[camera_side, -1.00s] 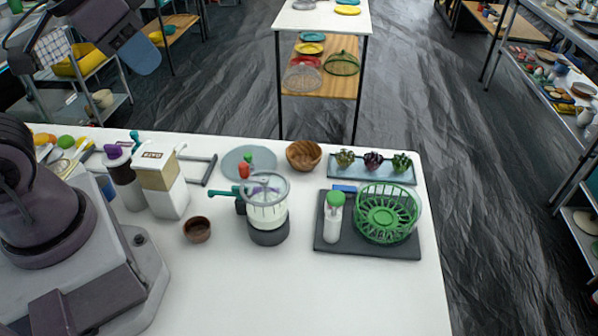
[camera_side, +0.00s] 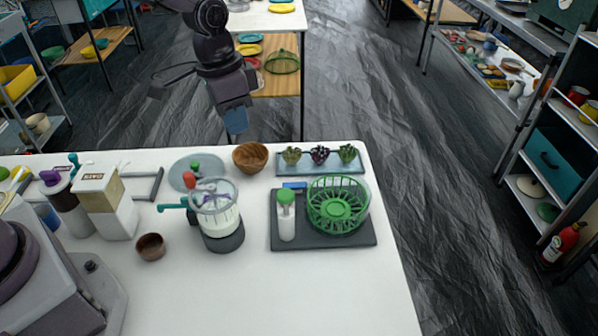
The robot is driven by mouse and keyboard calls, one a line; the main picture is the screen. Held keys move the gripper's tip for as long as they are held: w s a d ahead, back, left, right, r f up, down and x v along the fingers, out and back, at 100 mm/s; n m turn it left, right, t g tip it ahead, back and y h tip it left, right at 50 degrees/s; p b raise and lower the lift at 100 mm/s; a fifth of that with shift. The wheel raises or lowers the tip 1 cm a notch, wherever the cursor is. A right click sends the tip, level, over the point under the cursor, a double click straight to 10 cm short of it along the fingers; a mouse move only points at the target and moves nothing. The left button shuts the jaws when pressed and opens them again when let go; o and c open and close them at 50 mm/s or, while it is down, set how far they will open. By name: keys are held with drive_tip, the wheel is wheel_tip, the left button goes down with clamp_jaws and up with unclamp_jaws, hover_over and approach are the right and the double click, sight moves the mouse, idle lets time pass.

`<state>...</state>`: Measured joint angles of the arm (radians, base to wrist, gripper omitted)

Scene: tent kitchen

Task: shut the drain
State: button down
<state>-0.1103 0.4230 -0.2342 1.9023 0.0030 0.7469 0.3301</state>
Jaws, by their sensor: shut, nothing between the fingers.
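My gripper (camera_side: 236,122) hangs in the air beyond the table's back edge, pointing down, with its fingers together and empty. A clear jar with white contents (camera_side: 218,213) stands on a dark base, with a teal handle (camera_side: 172,206) sticking out to its left. I cannot tell for sure which part is the drain. My gripper touches none of these.
A green-capped bottle (camera_side: 286,220) stands on the tray. Wooden bowl (camera_side: 250,157), plate with several small plants (camera_side: 320,168), small brown bowl (camera_side: 151,247) and tall carton (camera_side: 106,205) stand around. The white table's front (camera_side: 260,300) is clear.

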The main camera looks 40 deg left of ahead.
sight(304, 184)
drive_tip(key=w+d+f+m+t+h, duration=0.1)
drive_tip(key=w+d+f+m, duration=0.1)
drive_tip(key=w, duration=0.6)
drive_tip(key=shift+w+d+f+m+t, duration=0.15)
drive_tip(key=shift+d+f+m+t, duration=0.25)
drive_tip(key=shift+m, duration=0.6)
drive_tip(key=shift+d+f, duration=0.1)
drive_tip(key=x, duration=0.8)
drive_tip(key=s+x, duration=0.1)
drive_tip(key=x, duration=0.3)
drive_tip(key=shift+w+f, duration=0.1)
drive_tip(key=shift+f, duration=0.85)
drive_tip(key=shift+f, duration=0.1)
